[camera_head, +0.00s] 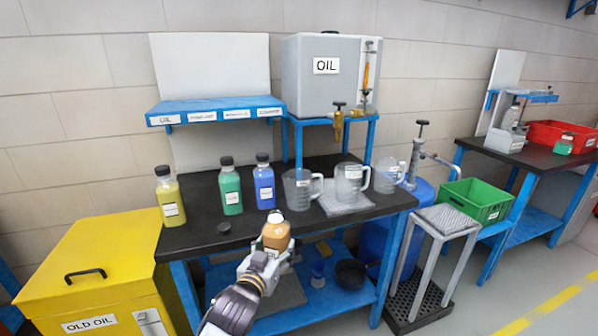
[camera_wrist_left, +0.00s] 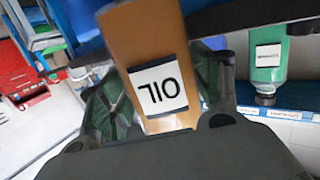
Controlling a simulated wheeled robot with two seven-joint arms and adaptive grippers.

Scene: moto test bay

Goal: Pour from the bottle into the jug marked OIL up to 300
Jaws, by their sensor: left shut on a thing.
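My left gripper (camera_head: 266,258) is shut on an amber bottle (camera_head: 276,236), held at the table's front edge. In the left wrist view the bottle (camera_wrist_left: 150,50) fills the middle between the fingers, and its label (camera_wrist_left: 158,91) reads OIL, upside down. No dark cap shows on its top in the head view. Three clear jugs stand on the black table: a left jug (camera_head: 297,190), a middle jug (camera_head: 348,186) on a grey plate (camera_head: 338,208), and a right jug (camera_head: 387,172) behind. Their labels are too small to read. My right gripper is not in view.
A dark cap (camera_head: 224,228) lies on the table's (camera_head: 200,238) front left. Yellow (camera_head: 170,205), green (camera_head: 231,190) and blue (camera_head: 264,186) capped bottles stand behind. A grey OIL tank (camera_head: 305,85) with a brass tap (camera_head: 339,125) stands at the back. A yellow bin (camera_head: 110,255) stands left.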

